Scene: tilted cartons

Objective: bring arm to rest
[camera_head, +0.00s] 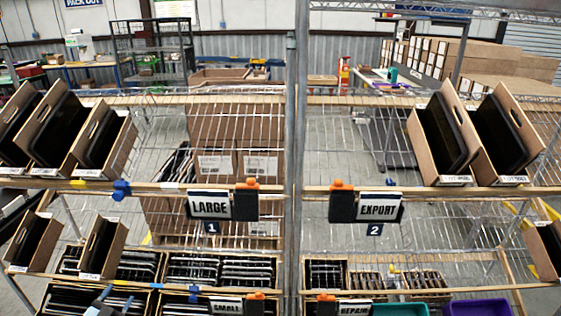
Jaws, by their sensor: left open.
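My left gripper (116,297) shows at the bottom edge, left of centre. Only its tips are in view, and they are apart with nothing seen between them. It is in front of the lower rack level, over a carton of dark flat items (70,299). The rest of my left arm is below the picture. My right gripper is not in view.
A wire rack with a central post (291,150) fills the view. Tilted cartons (112,152) with dark contents stand upper left, others (440,145) upper right. Signs read LARGE (209,205) and EXPORT (379,206). Teal (400,310) and purple (478,307) bins stand lower right.

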